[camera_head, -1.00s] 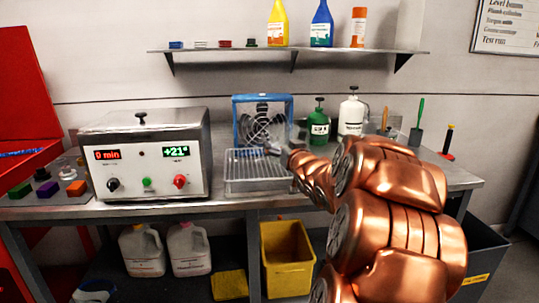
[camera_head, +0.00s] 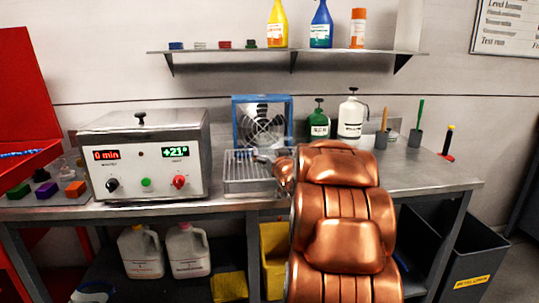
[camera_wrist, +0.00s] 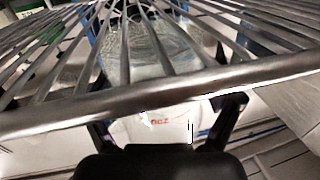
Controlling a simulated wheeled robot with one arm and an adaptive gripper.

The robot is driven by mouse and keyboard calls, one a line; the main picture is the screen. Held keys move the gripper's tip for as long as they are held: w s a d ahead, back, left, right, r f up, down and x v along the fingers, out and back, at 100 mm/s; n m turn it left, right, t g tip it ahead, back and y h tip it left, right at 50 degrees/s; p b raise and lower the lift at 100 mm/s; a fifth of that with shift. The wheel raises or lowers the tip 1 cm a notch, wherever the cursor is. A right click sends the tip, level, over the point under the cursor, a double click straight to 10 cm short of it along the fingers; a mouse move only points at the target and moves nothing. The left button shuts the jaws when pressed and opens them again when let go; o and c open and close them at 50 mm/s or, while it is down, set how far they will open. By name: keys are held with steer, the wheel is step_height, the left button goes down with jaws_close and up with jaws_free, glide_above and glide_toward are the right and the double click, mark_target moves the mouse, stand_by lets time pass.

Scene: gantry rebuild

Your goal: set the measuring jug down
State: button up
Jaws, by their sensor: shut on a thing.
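The clear measuring jug (camera_wrist: 155,128) with red markings shows in the wrist view between the two dark fingers of my gripper (camera_wrist: 167,118), which is shut on it. Metal bars of the wire rack (camera_wrist: 60,115) cross the wrist view in front of the jug and hide part of it. In the head view, the wire rack (camera_head: 248,187) stands on the bench, and the end of my arm is at its right side. My copper arm hides most of the gripper there, and I cannot make out the jug. I cannot tell whether the jug touches a surface.
A blue-framed fan (camera_head: 262,97) stands behind the rack. A heater box (camera_head: 150,165) with displays is at left. A green bottle (camera_head: 318,126) and a white bottle (camera_head: 351,118) stand behind my arm.

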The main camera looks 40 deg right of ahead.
steer(key=o, duration=1.1)
steer(key=shift+f, duration=0.15)
steer(key=shift+o, duration=0.2)
steer(key=shift+r, duration=0.2)
steer(key=v, duration=1.2)
steer(key=shift+f, duration=0.1)
